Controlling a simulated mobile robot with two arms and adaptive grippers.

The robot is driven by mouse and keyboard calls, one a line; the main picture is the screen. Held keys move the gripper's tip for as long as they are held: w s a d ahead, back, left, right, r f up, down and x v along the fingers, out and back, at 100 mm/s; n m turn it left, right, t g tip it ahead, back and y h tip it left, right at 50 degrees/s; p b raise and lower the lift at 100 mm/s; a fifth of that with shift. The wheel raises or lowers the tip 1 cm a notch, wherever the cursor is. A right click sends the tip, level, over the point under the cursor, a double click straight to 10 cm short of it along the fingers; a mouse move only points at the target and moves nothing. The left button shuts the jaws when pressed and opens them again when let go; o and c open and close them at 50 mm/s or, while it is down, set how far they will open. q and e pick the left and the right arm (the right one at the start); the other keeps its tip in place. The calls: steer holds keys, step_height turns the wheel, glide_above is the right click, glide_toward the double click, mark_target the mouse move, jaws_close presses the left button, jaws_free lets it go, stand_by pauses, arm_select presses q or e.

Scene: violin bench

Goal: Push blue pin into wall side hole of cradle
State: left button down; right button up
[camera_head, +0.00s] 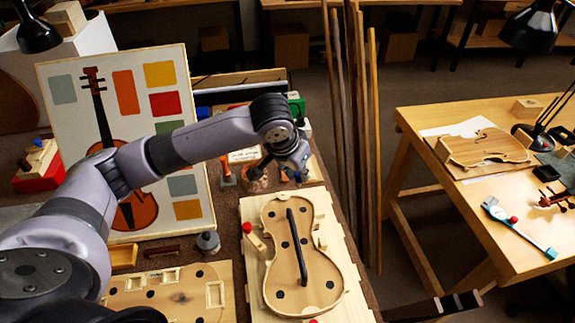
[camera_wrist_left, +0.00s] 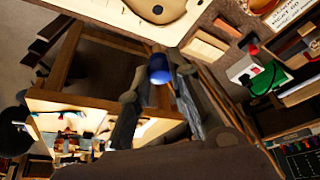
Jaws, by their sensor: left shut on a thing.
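My left gripper (camera_head: 297,168) is raised above the bench, beyond the far end of the cradle. In the left wrist view the fingers (camera_wrist_left: 157,85) are shut on the blue pin (camera_wrist_left: 158,66), whose rounded blue end shows between the tips. The pin is too small to make out in the head view. The cradle (camera_head: 252,290) is a pale wooden board bearing a violin-shaped body with a dark bar and several dark round spots. Part of it shows in the left wrist view (camera_wrist_left: 120,13), apart from the pin. I cannot tell which hole is the wall side one.
A painted violin board (camera_head: 70,130) stands at the left behind my arm. Tall wooden strips (camera_head: 372,150) rise beyond the cradle. A grey weight (camera_head: 208,241) stands left of it. A second table (camera_head: 470,110) is at the right, across a floor gap.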

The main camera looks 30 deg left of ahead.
arm_select(q)
steer(key=w+a+f+m+h, duration=0.1)
steer(key=w+a+f+m, duration=0.1)
steer(key=w+a+f, duration=0.5)
steer(key=shift+a+f+m, duration=0.3)
steer(key=shift+a+f, duration=0.4)
steer(key=shift+f, duration=0.6)
arm_select(e)
steer(key=shift+s+r, duration=0.2)
steer(key=shift+s, duration=0.2)
arm_select(q)
steer(key=shift+p, duration=0.3)
arm_select(e)
steer(key=shift+r, duration=0.15)
arm_select(q)
steer(key=shift+f+b, duration=1)
steer(key=shift+f, duration=1.95)
arm_select(e)
steer(key=shift+a+f, duration=0.25)
steer(key=shift+f, duration=0.75)
arm_select(q)
steer(key=shift+r, duration=0.1)
arm_select(e)
steer(key=shift+s+d+r, duration=0.1)
steer(key=shift+r, duration=0.05)
